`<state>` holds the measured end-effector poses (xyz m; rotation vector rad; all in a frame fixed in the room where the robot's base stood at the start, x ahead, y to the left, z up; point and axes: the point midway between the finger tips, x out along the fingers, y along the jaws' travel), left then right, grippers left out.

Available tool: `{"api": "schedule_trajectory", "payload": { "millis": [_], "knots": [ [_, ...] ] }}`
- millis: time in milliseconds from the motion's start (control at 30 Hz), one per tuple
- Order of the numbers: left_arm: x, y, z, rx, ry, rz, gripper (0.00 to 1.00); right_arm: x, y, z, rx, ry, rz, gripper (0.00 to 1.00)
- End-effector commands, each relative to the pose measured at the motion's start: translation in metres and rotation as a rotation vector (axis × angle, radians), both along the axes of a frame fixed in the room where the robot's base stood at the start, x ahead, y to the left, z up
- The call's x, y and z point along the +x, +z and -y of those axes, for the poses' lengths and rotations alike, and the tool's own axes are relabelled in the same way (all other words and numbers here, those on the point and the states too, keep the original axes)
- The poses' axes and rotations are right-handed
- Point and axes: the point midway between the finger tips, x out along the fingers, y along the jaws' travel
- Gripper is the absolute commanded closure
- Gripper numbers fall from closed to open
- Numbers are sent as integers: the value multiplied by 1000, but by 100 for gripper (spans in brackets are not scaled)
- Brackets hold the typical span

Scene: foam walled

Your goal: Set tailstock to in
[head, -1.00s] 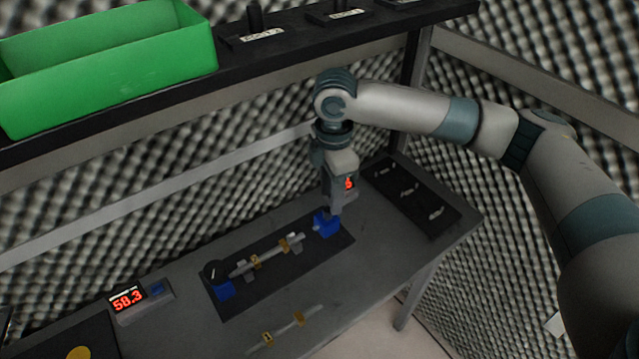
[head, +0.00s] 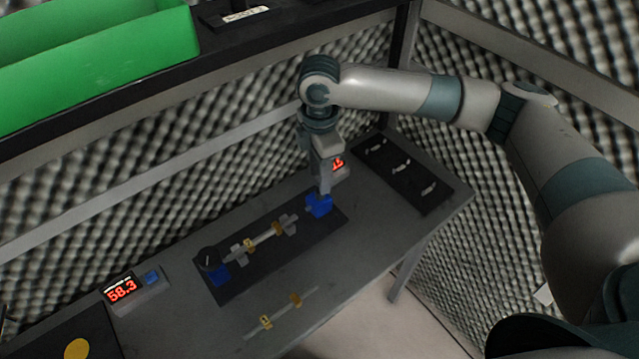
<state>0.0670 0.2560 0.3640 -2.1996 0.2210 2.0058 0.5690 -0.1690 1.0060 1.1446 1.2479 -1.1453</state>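A dark fixture plate (head: 245,275) lies on the bench. A blue block with a black knob (head: 208,258) stands at its left end. Another blue block, which looks like the tailstock (head: 318,207), stands at its right end. Between them a pale shaft with yellow collars (head: 262,238) rests on grey supports. My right gripper (head: 325,188) points down at the tailstock, its tips at or just above the block's top. Its fingers look close together, but whether they grip anything is too small to tell. My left gripper is out of view.
A second shaft with yellow collars (head: 281,313) lies in front of the plate. A red-digit display (head: 122,290) reading 58.3 stands at left; another display (head: 338,164) is partly behind my gripper. A dark panel with several handles (head: 402,170) is at right. A shelf with a green bin (head: 100,75) overhangs the back.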

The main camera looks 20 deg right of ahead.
Motion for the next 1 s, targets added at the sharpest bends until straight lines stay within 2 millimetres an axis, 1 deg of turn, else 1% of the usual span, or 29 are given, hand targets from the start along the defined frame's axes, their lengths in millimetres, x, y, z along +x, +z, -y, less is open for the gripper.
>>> {"api": "schedule_trajectory", "payload": {
  "millis": [33, 200, 333, 500, 733, 767, 800, 900, 1000],
  "knots": [
    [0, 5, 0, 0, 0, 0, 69, -1, -6, 0, 0, -1, -4, 63],
    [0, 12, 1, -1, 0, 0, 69, -1, -28, 0, 0, -1, -4, 63],
    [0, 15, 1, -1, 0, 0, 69, -1, -40, 0, 0, -1, -2, 63],
    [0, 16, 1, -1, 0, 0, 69, 0, -47, 0, 1, 0, 0, 63],
    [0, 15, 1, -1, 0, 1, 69, 0, -47, 0, 1, 0, 0, 63],
    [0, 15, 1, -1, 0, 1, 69, 0, -47, 0, 1, 0, 0, 70],
    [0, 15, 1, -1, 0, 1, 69, 0, -47, 0, 1, 0, 0, 80],
    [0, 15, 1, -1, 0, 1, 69, 0, -47, 0, 1, 0, 0, 100],
    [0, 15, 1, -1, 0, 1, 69, 0, -47, 0, 1, 0, 0, 100]
  ]
}}
